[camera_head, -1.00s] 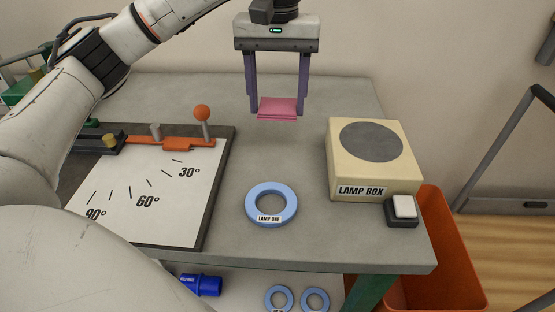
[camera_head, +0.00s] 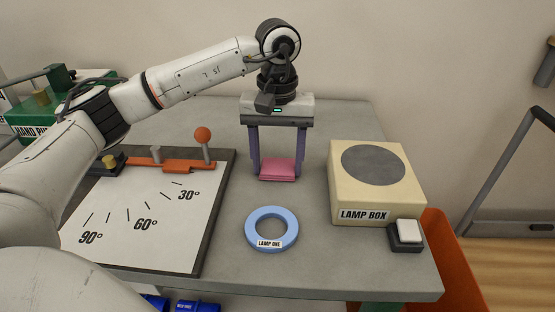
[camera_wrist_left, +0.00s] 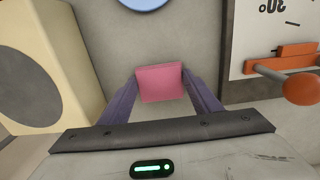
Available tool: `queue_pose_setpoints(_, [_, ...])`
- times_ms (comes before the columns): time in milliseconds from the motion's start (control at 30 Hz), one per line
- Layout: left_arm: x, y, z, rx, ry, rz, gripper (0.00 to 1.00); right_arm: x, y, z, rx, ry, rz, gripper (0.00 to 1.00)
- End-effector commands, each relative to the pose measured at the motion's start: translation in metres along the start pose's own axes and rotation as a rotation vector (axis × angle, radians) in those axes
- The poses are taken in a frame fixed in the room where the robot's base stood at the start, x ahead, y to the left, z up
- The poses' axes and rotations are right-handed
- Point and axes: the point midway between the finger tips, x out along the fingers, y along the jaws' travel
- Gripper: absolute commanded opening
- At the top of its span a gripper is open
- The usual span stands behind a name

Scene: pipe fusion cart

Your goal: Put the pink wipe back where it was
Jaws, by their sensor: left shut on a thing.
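The pink wipe (camera_head: 278,169) is a small folded pink pad between the purple fingers of my left gripper (camera_head: 278,174). The gripper points down over the grey table top behind the blue ring and is shut on the wipe. The wipe is at or close to the table surface; I cannot tell whether it touches. In the left wrist view the wipe (camera_wrist_left: 160,83) sits between the two fingertips (camera_wrist_left: 161,88). My right gripper is not in view.
A blue ring labelled LAMP ONE (camera_head: 272,229) lies in front of the wipe. The cream lamp box (camera_head: 345,200) and a white button (camera_head: 408,231) stand right. An angle board (camera_head: 150,215) with an orange-knobbed lever (camera_head: 203,135) lies left. The grey table (camera_head: 310,255) is bare around the wipe.

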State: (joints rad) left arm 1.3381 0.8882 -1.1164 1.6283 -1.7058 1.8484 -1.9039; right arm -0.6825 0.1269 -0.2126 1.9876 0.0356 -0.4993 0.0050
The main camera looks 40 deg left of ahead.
Motion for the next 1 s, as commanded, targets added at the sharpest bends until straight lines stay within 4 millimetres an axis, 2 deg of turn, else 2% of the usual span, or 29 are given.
queue_pose_setpoints(100, [0.004, 0.000, 0.000, 0.000, 0.000, 0.000, 0.37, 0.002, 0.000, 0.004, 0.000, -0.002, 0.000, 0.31])
queue_pose_setpoints(133, [0.003, 0.000, 0.000, 0.000, 0.000, 0.000, 0.63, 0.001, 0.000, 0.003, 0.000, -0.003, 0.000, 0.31])
queue_pose_setpoints(200, [0.003, 0.000, 0.000, 0.000, 0.000, 0.000, 0.74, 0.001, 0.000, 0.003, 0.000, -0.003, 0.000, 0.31])
queue_pose_setpoints(233, [0.003, 0.000, 0.000, 0.000, 0.000, 0.000, 0.76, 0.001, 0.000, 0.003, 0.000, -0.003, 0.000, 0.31])
queue_pose_setpoints(467, [0.003, 0.000, 0.000, 0.000, 0.000, 0.000, 0.76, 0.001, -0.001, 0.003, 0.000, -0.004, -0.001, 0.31])
queue_pose_setpoints(633, [-0.007, 0.001, -0.001, 0.000, 0.002, 0.001, 0.76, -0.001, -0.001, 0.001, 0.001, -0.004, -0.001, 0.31])
queue_pose_setpoints(767, [-0.030, 0.001, -0.001, 0.000, 0.003, 0.003, 0.76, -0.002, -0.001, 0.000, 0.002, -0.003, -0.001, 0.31])
queue_pose_setpoints(1000, [-0.084, 0.001, -0.001, 0.000, 0.004, 0.002, 0.76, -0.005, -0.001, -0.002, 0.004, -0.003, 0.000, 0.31])
